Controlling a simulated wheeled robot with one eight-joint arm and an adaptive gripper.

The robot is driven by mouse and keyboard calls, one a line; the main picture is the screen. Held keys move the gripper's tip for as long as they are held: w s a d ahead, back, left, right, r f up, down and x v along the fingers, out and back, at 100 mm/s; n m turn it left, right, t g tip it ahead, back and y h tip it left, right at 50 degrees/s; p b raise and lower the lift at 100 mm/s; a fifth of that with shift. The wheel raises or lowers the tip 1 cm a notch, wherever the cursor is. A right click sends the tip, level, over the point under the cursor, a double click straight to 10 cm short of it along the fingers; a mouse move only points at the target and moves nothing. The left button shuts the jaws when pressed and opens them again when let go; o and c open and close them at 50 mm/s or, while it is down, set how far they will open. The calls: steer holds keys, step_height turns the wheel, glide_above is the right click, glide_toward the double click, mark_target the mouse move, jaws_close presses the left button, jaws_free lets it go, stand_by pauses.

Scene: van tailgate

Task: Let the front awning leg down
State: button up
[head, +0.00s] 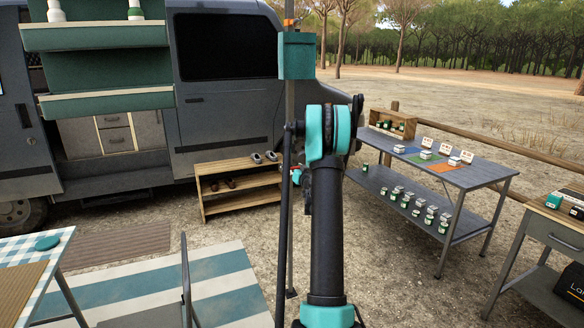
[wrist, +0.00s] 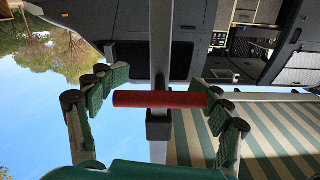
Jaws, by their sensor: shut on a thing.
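The front awning leg (head: 290,101) is a slim grey post, standing upright left of my arm in the head view, with a small dark foot low down. Whether the foot touches the ground I cannot tell. In the wrist view the leg (wrist: 160,50) runs top to bottom, with a dark collar (wrist: 159,127) on it. A red bar handle (wrist: 150,99) crosses the leg just above the collar in that picture. My gripper (wrist: 159,98) is shut on this handle, its green-padded fingers at the two ends. In the head view my arm mostly hides the grip.
A green box (head: 297,56) sits at the leg's upper part. Behind stand the grey van (head: 225,110) and a wooden shoe rack (head: 225,192). A display table (head: 470,177) stands right. A striped mat (head: 215,285) and checked table (head: 45,245) lie left. Striped awning cloth (wrist: 275,135) shows in the wrist view.

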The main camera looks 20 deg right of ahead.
mark_target(291, 188)
step_height(291, 188, down, 12)
steer(key=shift+r, duration=0.15)
steer(key=shift+c, duration=0.4)
steer(key=o, duration=1.8)
steer(key=shift+s+d, duration=0.15)
steer(key=shift+s, duration=3.6)
